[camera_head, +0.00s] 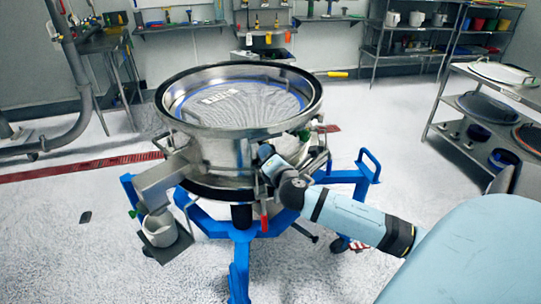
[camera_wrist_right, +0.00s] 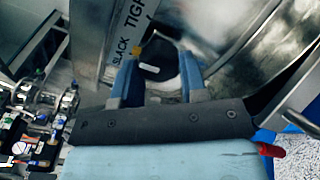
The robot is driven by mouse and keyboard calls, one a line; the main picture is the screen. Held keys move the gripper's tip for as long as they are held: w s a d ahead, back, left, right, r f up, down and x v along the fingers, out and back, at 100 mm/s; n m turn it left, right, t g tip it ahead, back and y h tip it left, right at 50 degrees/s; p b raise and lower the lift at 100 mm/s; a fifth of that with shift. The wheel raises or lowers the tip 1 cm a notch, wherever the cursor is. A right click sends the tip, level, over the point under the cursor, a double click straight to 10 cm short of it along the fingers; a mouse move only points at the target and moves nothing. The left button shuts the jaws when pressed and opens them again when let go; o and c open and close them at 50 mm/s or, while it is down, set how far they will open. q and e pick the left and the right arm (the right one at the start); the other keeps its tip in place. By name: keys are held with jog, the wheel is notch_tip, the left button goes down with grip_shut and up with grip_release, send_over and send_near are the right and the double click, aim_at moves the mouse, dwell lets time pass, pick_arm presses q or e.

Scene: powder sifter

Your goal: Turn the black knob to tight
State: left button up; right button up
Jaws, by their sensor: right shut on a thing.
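The powder sifter (camera_head: 240,125) is a round steel drum with a mesh top on a blue wheeled frame. My right arm reaches in from the right, and my right gripper (camera_head: 265,160) is against the drum's near right side. In the right wrist view, the two blue fingers of the right gripper (camera_wrist_right: 160,77) are on either side of the black knob (camera_wrist_right: 163,62) and shut on it. A small white mark shows on the knob. A steel plate beside it reads SLACK and TIGHT (camera_wrist_right: 128,28). The knob is hidden in the head view. My left gripper is not in view.
A steel outlet chute (camera_head: 165,180) with a white cup (camera_head: 159,229) below it is on the drum's left. A red-tipped handle (camera_head: 264,216) hangs near the gripper. Shelves (camera_head: 490,115) with dark pans stand at the right. The floor around the frame is mostly clear.

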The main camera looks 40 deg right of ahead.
jog(key=shift+r+m+p, duration=0.2)
jog(key=shift+m+p, duration=0.1)
jog(key=shift+m, duration=4.4)
jog(key=o, duration=0.9)
